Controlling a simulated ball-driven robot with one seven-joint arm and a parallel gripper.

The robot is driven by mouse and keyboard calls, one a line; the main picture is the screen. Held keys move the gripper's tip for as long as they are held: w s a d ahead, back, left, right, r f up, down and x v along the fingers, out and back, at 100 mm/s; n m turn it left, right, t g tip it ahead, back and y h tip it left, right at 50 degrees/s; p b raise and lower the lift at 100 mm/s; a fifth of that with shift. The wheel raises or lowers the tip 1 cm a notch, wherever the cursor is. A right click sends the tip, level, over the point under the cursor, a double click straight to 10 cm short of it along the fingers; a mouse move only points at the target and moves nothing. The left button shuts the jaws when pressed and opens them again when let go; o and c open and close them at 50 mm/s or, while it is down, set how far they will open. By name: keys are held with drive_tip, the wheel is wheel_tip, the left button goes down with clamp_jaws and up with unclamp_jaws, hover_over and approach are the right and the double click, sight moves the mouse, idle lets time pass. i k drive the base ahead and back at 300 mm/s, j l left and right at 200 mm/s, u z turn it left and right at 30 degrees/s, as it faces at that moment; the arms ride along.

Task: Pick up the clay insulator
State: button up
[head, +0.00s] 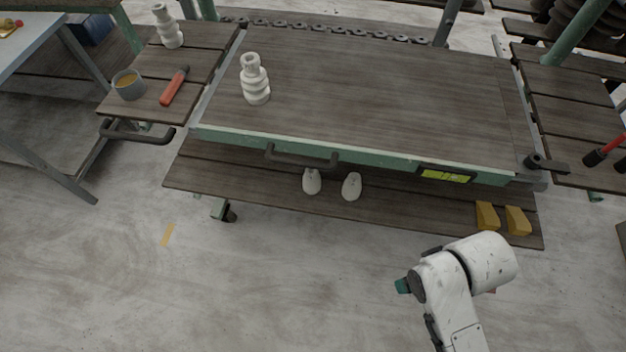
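A white ribbed clay insulator (255,80) stands upright near the left end of the wooden table top. A second white ribbed piece of similar shape (167,27) stands on the slatted side shelf at the upper left. The pictures do not show which one the task means. Part of my white arm shows at the lower right, in front of the table and well away from both pieces. My gripper's fingers are not visible.
The table (380,85) is mostly bare. The left shelf also holds a grey cup (128,84) and a red-handled tool (174,86). White shoes (312,181) and yellow wedges (487,216) sit on the lower shelf. The concrete floor in front is open.

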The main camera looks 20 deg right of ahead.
sight(312, 181)
drive_tip(key=i+l+u, duration=0.75)
drive_tip(key=i+j, duration=0.05)
drive_tip(key=j, duration=0.05)
